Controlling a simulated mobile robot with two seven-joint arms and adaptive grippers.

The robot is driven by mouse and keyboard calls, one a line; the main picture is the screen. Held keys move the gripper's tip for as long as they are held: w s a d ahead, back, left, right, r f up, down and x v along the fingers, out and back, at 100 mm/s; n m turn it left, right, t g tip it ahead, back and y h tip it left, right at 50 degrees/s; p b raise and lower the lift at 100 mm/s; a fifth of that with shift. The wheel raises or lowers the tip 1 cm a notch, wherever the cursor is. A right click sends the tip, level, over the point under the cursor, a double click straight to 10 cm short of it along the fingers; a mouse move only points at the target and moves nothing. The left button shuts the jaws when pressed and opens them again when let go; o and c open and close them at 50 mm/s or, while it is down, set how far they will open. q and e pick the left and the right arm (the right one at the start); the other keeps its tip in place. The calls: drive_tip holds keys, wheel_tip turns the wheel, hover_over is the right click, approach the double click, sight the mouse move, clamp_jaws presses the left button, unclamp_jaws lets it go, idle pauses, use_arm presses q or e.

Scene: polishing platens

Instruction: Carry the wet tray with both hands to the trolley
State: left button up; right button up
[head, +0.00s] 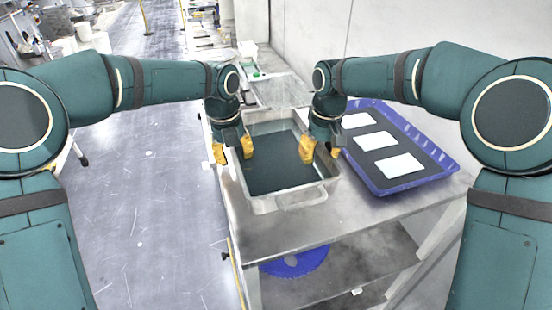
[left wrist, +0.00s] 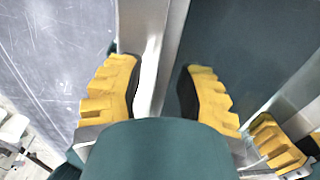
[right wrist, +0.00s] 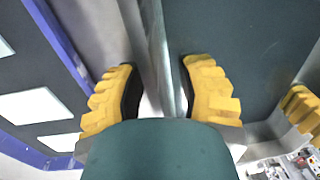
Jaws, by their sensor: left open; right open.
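The wet tray (head: 262,206) is a metal tray with a dark, flat inside, resting on a steel bench (head: 290,232). My left gripper (head: 234,150) is open at the tray's left wall, one yellow finger on each side. The left wrist view shows the tray wall (left wrist: 168,55) between the open fingers, with gaps. My right gripper (head: 321,151) is open at the right wall in the same way. In the right wrist view the tray wall (right wrist: 160,50) runs between its fingers. I cannot make out a separate trolley.
A blue tray (head: 447,165) with several white squares on a dark mat lies close to the right. A clear box (head: 285,92) stands behind the wet tray. A blue disc (head: 295,264) is on the lower shelf. Open floor (head: 150,220) lies to the left.

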sight(319, 145)
use_arm(q)
drive_tip(key=shift+f, duration=0.15)
use_arm(e)
drive_tip(key=shift+f, duration=0.15)
use_arm(q)
clamp_jaws()
use_arm(e)
clamp_jaws()
use_arm(q)
drive_tip(key=shift+r, duration=0.25)
use_arm(e)
drive_tip(key=shift+r, duration=0.25)
